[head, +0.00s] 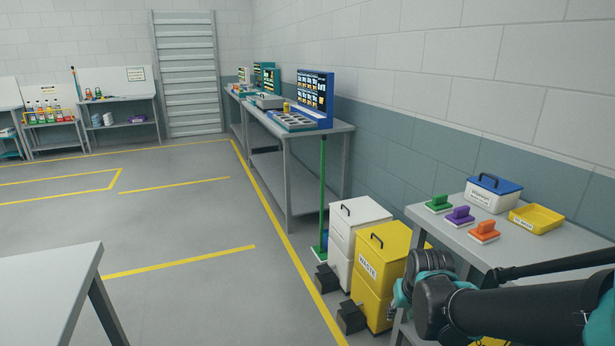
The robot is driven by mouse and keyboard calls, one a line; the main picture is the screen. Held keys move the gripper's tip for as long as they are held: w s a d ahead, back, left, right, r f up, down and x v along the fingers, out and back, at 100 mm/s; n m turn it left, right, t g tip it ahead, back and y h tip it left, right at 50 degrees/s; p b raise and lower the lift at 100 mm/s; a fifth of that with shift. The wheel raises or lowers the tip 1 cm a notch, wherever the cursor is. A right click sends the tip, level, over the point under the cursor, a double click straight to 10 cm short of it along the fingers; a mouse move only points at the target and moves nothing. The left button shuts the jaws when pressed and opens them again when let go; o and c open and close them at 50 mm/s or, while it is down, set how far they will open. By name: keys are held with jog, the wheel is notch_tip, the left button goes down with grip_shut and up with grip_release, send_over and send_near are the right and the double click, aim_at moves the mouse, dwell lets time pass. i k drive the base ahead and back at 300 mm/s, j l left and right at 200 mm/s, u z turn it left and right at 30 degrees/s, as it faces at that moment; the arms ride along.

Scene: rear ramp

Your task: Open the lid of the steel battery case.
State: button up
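A small grey metal-looking case with a dark handle (266,101) sits on the long grey bench (322,134) along the right wall, well ahead of me. It may be the steel battery case; it is too small to read any label. Its lid looks shut. My black and teal arm reaches in from the lower right, far from that case. The fingers of my gripper do not show.
A blue display stand (326,100) stands on the bench nearer than the case. A green-handled broom (323,190), a white bin (358,218) and a yellow waste bin (392,246) stand below. A side table (535,238) is close right. Open floor (200,220) lies left.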

aim_at(271, 101)
jog(key=i+j+u, duration=0.3)
jog(key=i, duration=0.25)
jog(key=i+j+u, duration=0.2)
jog(key=i+u, duration=0.15)
jog(key=i, duration=0.2)
jog(key=i+u, duration=0.3)
jog(key=i, duration=2.2)
jog(key=i+z, duration=0.15)
jog(key=i, duration=0.3)
jog(key=i+j+z, duration=0.2)
jog(key=i, duration=0.25)
jog(key=i+j+z, duration=0.15)
jog(key=i, duration=0.3)
jog(key=i+j+z, duration=0.15)
jog(key=i, duration=0.25)
jog(key=j, duration=0.1)
